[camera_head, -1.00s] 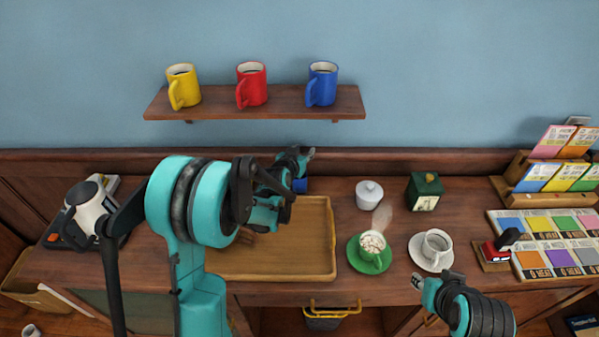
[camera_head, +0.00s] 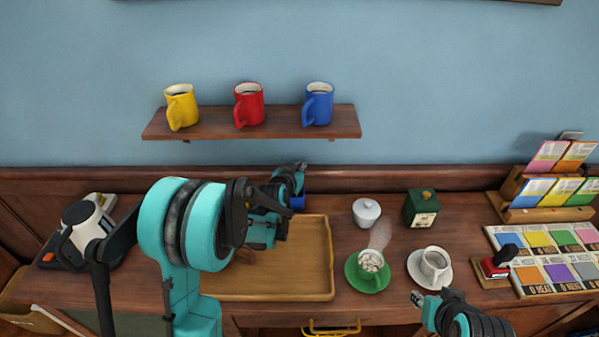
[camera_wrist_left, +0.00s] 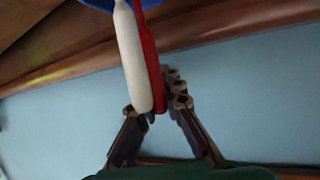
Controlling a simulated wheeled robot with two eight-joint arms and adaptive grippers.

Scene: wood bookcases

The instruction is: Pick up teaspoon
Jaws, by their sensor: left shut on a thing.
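My left gripper (camera_head: 299,168) is at the back of the counter, over a small blue holder (camera_head: 298,201) behind the tray. In the left wrist view, a white handle (camera_wrist_left: 128,55) and a red handle (camera_wrist_left: 150,60) extend from the blue holder (camera_wrist_left: 105,4) to between the fingers of the left gripper (camera_wrist_left: 155,105). The gripper is shut on a handle, but I cannot tell which one. No spoon bowl shows, so I cannot tell which handle is the teaspoon's. My right gripper (camera_head: 418,298) is low at the right, before the white saucer; its jaws are unclear.
A wooden tray (camera_head: 322,288) lies in front of the holder. A green cup (camera_head: 370,262), a white cup (camera_head: 435,263), a sugar bowl (camera_head: 366,212) and a green box (camera_head: 422,208) stand to its right. A kettle (camera_head: 88,226) stands left. A mug shelf (camera_head: 215,124) hangs above.

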